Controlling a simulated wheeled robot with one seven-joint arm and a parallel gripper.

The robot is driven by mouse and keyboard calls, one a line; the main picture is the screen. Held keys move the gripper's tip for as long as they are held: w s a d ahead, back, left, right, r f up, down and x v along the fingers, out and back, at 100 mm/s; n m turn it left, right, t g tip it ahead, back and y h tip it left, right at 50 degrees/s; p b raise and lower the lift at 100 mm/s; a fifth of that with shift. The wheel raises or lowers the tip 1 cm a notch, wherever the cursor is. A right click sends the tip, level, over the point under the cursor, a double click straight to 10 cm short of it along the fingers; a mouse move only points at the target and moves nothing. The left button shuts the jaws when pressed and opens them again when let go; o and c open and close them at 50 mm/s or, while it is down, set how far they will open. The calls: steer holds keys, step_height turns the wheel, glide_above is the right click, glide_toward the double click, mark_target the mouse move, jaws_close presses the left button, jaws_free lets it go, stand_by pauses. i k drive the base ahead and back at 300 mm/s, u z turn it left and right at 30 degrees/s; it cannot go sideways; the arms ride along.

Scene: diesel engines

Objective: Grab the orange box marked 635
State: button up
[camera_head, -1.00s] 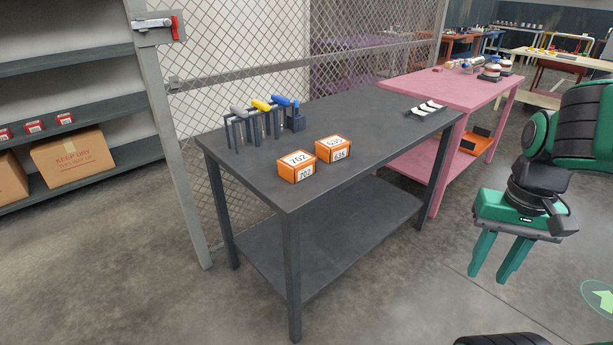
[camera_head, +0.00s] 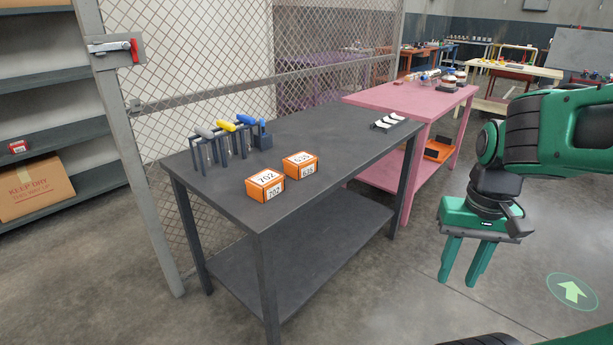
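The orange box marked 635 (camera_head: 301,165) sits on the dark grey table (camera_head: 330,140), with white labels on its top and front. A second orange box marked 702 (camera_head: 265,186) stands just left of it and nearer the table's front edge; a small gap parts them. My gripper (camera_head: 464,262) hangs at the right over the floor, fingers pointing down. Its two green fingers are apart with nothing between them. It is well to the right of both boxes and clear of the table.
A rack of tools with yellow and blue handles (camera_head: 228,142) stands behind the boxes. A small dark tray with white pieces (camera_head: 388,121) lies at the table's far right. A pink table (camera_head: 425,99) adjoins behind. A wire mesh fence (camera_head: 200,75) runs along the back. Floor in front is clear.

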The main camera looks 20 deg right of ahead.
mark_target(299, 166)
steer(key=u, duration=0.2)
steer(key=i, duration=0.95)
steer(key=z, duration=1.45)
